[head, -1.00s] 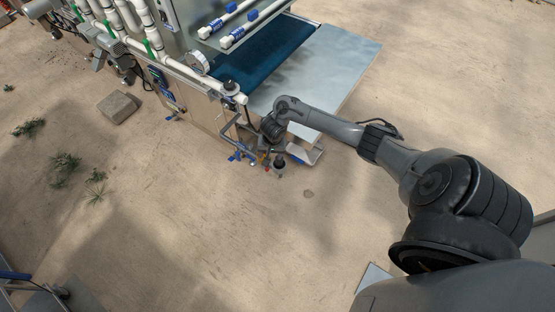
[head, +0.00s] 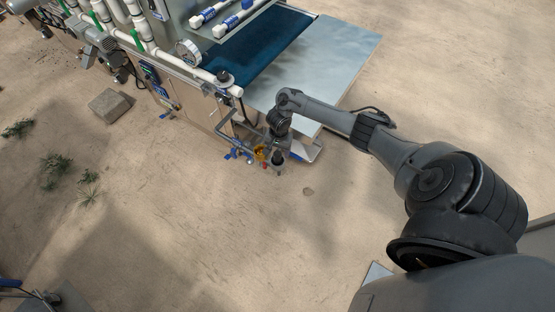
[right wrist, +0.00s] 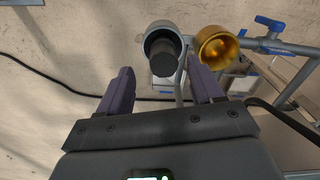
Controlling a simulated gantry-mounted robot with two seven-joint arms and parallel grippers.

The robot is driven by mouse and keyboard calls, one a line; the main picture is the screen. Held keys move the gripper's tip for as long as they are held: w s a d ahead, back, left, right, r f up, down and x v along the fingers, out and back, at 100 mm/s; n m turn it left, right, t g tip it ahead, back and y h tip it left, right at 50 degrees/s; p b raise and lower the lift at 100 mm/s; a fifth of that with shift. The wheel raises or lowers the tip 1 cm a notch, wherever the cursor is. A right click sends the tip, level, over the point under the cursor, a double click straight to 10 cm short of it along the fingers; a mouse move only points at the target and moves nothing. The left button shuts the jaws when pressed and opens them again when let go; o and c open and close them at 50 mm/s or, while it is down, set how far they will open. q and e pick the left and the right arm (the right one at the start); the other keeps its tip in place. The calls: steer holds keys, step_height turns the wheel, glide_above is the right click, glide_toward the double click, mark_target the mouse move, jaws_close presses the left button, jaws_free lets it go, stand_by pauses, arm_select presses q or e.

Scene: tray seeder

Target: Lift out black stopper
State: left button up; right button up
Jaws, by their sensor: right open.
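The black stopper (right wrist: 164,62) sits in the mouth of a round grey metal cup (right wrist: 157,34) in the right wrist view. In the head view the stopper (head: 277,155) is a small dark spot low at the machine's near corner. My right gripper (right wrist: 158,66) is open, with one purple finger on each side of the stopper's line and gaps showing. I cannot tell whether the fingertips reach its depth. In the head view this gripper (head: 274,143) is small beside the cup. My left gripper is out of view.
A brass cup (right wrist: 218,47) stands right beside the grey cup. A blue-handled valve (right wrist: 268,24) and pipes lie to its right. A black cable (right wrist: 60,88) runs behind. The seeder's metal table (head: 335,62) is above; sandy ground (head: 230,240) is open in front.

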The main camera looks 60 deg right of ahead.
mark_target(277, 153)
steer(key=f, duration=0.1)
steer(key=f+b, duration=0.2)
steer(key=f, duration=0.1)
steer(key=shift+w+f, duration=0.1)
steer(key=shift+w, duration=0.15)
steer(key=shift+c, duration=0.3)
